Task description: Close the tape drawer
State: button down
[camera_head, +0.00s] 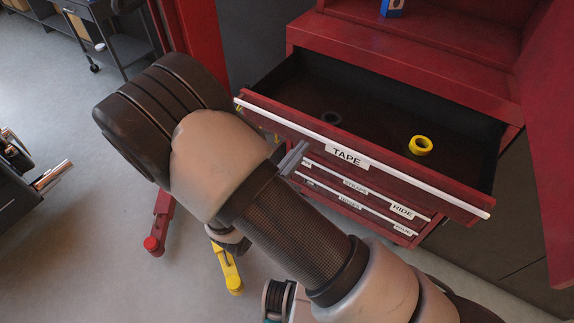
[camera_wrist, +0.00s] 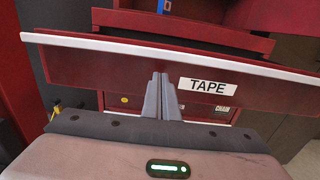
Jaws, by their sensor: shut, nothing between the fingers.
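The tape drawer (camera_head: 300,127) is pulled out of the red cabinet, with a white strip along its top edge and a TAPE label on its front. In the wrist view the drawer front (camera_wrist: 110,68) spans the picture, with the TAPE label right of my fingers. My gripper (camera_wrist: 160,80) is shut and empty, its fingertips pointing at the drawer front. In the head view the gripper (camera_head: 296,158) shows just left of the front; I cannot tell whether it touches.
The red cabinet (camera_head: 400,60) has a shelf with a blue box (camera_head: 391,8). A red foot (camera_head: 158,225) and a yellow foot (camera_head: 230,268) stand on the grey floor. A dark cart (camera_head: 110,30) is at back left.

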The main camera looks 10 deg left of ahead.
jog(key=shift+x, duration=1.4)
jog(key=b, duration=0.5)
send_near(350, 99)
jog(key=w+d+r, duration=0.1)
jog(key=w, duration=0.2)
jog(key=w+d+r, duration=0.1)
jog(key=w+r, duration=0.1)
jog(key=w, duration=0.1)
jog(key=w+d+r, duration=0.1)
jog(key=w+r, duration=0.1)
jog(key=w, duration=0.1)
jog(key=shift+d, duration=0.15)
jog(key=shift+w+d, duration=0.1)
jog(key=shift+w, duration=0.1)
jog(key=shift+w+r, duration=0.15)
jog(key=shift+r, duration=0.05)
jog(key=shift+r, duration=0.1)
